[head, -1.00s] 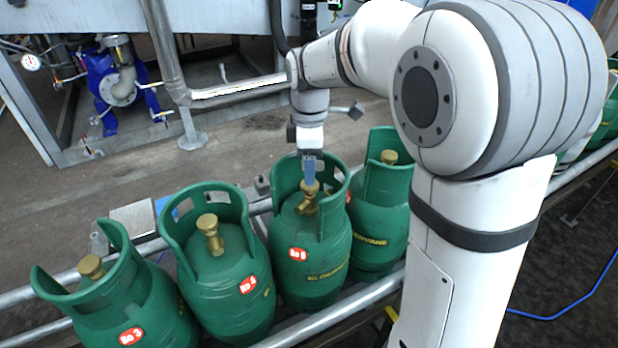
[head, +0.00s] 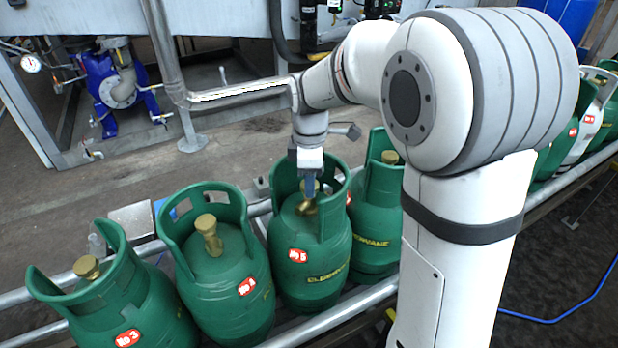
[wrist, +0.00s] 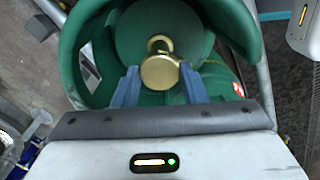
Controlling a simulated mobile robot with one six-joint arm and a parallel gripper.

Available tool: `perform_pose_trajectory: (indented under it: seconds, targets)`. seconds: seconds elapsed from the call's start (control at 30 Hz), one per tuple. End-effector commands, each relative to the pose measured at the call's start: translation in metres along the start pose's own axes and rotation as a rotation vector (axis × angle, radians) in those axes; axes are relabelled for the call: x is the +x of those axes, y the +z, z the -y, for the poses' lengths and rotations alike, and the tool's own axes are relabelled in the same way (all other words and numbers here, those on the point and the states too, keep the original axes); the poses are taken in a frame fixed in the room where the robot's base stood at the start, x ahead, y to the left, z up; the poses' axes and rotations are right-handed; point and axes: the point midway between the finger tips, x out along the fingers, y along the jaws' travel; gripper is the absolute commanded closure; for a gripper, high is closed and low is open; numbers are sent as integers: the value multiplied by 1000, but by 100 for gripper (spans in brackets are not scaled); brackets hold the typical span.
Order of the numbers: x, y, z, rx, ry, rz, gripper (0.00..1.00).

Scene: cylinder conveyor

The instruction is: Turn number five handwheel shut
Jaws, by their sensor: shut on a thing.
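The number five cylinder (head: 312,275) is green and stands upright on the conveyor, with a red "No 5" label. Its brass handwheel (wrist: 160,72) sits on the valve inside the green collar (head: 338,205). My gripper (head: 309,188) reaches down into the collar from above. In the wrist view the two blue-grey fingers (wrist: 160,84) lie on the left and right sides of the handwheel, and they are shut on it. In the head view the fingers hide most of the handwheel; part of the brass valve (head: 306,208) shows below them.
The number four cylinder (head: 235,290) and number three cylinder (head: 135,295) stand to the left. Another green cylinder (head: 374,220) stands close on the right, partly behind my arm. Conveyor rails (head: 325,325) run along the row. A pipe (head: 235,92) runs behind my wrist.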

Motion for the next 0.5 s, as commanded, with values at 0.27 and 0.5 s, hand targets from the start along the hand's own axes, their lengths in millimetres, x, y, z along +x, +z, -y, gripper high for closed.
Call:
perform_pose_trajectory:
  seconds: [0.27,0.5]
  targets:
    - [0,-1,1,4,-3,0,84]
    - [0,2,0,44,-4,1,84]
